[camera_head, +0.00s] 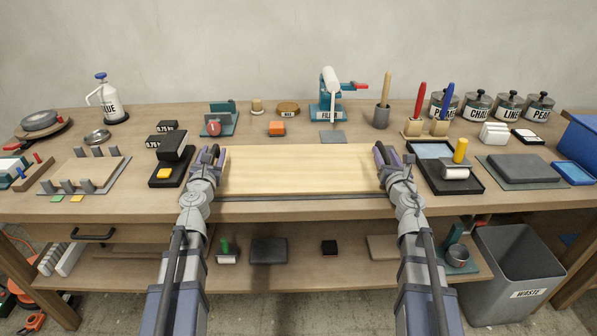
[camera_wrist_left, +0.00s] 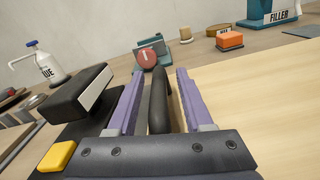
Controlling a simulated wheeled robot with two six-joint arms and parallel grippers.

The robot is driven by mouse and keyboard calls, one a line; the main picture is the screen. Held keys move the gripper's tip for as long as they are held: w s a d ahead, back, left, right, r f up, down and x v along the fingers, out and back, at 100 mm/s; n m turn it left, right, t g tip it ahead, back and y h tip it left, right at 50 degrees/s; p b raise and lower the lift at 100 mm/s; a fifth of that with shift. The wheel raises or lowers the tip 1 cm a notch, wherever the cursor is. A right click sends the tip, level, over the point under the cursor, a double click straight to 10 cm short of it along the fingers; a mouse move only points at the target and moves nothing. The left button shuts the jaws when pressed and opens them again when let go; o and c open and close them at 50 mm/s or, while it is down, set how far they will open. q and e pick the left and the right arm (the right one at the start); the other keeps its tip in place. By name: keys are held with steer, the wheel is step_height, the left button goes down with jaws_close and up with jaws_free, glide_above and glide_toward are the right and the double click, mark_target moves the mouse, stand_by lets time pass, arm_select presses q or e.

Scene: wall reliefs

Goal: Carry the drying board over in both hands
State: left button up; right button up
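The drying board (camera_head: 300,168) is a wide, pale wooden board lying flat at the front middle of the bench. A black arched handle (camera_wrist_left: 158,100) stands at its left end in the left wrist view. My left gripper (camera_head: 211,155) is at that end, with its two purple fingers on either side of the handle. Gaps show between handle and fingers, so it is open. My right gripper (camera_head: 392,156) is at the board's right end, its fingers looking apart; the handle there is hard to make out.
A black block with a yellow piece (camera_head: 164,174) stands close left of my left gripper. A black tray with a roller (camera_head: 456,174) lies close right of my right gripper. A filler stand (camera_head: 327,110) and an orange block (camera_head: 276,128) stand behind the board.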

mark_target(389, 163)
arm_select(q)
steer(key=shift+s, duration=0.15)
steer(key=s, duration=0.7)
steer(key=shift+s+d, duration=0.15)
steer(key=shift+s, duration=0.05)
steer(key=shift+w, duration=0.1)
arm_select(e)
steer(key=s, duration=0.7)
steer(key=shift+s+d, duration=0.2)
steer(key=shift+s, duration=0.15)
steer(key=shift+w, duration=0.1)
